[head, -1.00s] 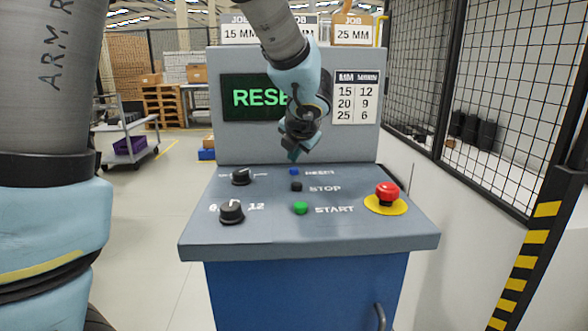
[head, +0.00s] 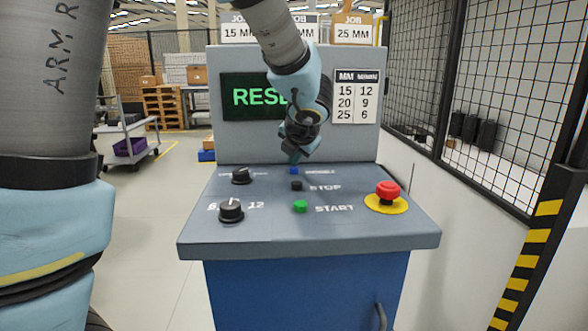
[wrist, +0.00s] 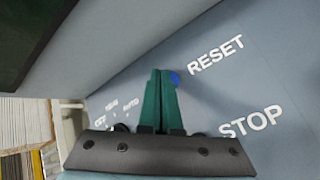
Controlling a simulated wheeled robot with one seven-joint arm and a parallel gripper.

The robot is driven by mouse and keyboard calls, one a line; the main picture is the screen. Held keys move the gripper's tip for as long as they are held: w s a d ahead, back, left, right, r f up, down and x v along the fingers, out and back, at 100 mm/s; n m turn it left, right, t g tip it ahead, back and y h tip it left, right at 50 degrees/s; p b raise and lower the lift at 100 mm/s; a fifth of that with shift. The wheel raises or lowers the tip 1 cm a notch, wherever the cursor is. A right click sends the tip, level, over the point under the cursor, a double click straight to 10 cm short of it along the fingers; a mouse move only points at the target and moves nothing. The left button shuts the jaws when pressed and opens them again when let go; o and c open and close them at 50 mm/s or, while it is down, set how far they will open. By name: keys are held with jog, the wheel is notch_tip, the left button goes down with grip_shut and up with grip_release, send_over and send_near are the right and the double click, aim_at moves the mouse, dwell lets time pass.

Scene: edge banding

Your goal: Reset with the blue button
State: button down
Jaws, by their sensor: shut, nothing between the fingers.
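The blue button (head: 294,170) sits at the back of the sloping grey panel, above the black STOP button (head: 296,186) and the green START button (head: 300,206). In the wrist view the blue button (wrist: 175,78) shows beside the word RESET, partly covered by the fingertips. My gripper (head: 294,159) is shut and empty, pointing down just above the blue button. Its green fingers (wrist: 161,72) lie together in the wrist view. I cannot tell whether the tips touch the button. The screen (head: 252,97) shows green letters starting "RESE", the rest hidden by my arm.
A red emergency button (head: 387,191) on a yellow base stands at the panel's right. Two black knobs (head: 241,175) (head: 231,210) are at its left. The upright screen board (head: 350,150) rises close behind my gripper. A mesh fence (head: 490,100) stands to the right.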

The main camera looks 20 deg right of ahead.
jog(key=shift+f, duration=0.3)
jog(key=shift+r, duration=0.1)
dwell(0.4)
jog(key=shift+r+p, duration=0.8)
jog(key=shift+r, duration=0.1)
notch_tip(320, 180, up, 5)
jog(key=p, duration=0.5)
dwell(0.5)
